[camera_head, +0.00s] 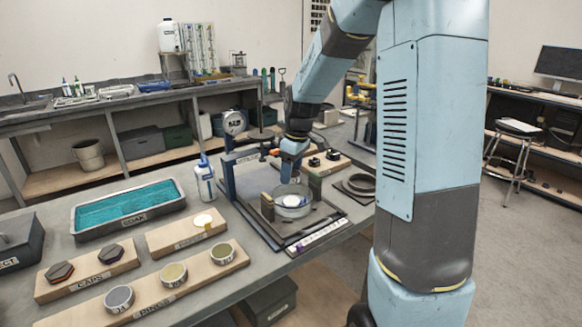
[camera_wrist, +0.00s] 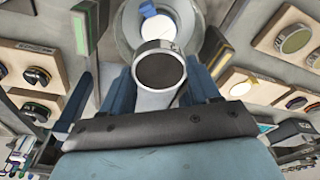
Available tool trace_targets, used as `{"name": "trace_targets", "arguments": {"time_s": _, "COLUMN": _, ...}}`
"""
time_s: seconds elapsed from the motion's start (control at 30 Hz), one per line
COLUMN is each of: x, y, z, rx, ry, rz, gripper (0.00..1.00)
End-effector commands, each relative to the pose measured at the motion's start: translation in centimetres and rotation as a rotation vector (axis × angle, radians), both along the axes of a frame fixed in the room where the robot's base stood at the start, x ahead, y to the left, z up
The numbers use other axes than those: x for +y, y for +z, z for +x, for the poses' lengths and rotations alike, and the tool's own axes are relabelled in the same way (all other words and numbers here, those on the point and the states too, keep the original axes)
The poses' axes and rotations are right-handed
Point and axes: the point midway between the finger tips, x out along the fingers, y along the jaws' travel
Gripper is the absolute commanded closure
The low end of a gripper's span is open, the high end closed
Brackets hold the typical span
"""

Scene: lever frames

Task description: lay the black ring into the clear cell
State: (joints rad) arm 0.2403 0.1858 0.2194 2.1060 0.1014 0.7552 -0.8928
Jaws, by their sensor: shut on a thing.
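The clear cell (camera_head: 293,207) is a round see-through dish on a dark stand on the bench, below my gripper (camera_head: 291,171). In the wrist view the cell (camera_wrist: 126,28) lies beyond the fingers, with a white disc (camera_wrist: 160,27) inside. My gripper (camera_wrist: 160,90) is shut on a round piece with a pale side and a dark face, which I take for the black ring (camera_wrist: 160,70). It is held in front of the cell in the wrist view and appears apart from it. The head view hardly shows the held ring; the fingers cover it.
A post (camera_head: 267,206) stands beside the cell. A white bottle (camera_head: 205,183), a teal soak tray (camera_head: 130,204), a rings board (camera_head: 150,303) and a caps board (camera_head: 80,281) stand to the left. Dark rings (camera_head: 360,183) lie to the right.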

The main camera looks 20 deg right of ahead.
Motion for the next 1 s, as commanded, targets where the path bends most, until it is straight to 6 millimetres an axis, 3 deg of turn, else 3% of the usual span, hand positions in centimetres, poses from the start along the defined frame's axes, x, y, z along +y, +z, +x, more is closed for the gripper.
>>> {"name": "trace_targets", "arguments": {"time_s": 1.0, "x": 0.1, "y": -5.8, "z": 0.0, "rx": 0.000, "ry": 0.002, "rz": 0.000, "gripper": 0.76}}
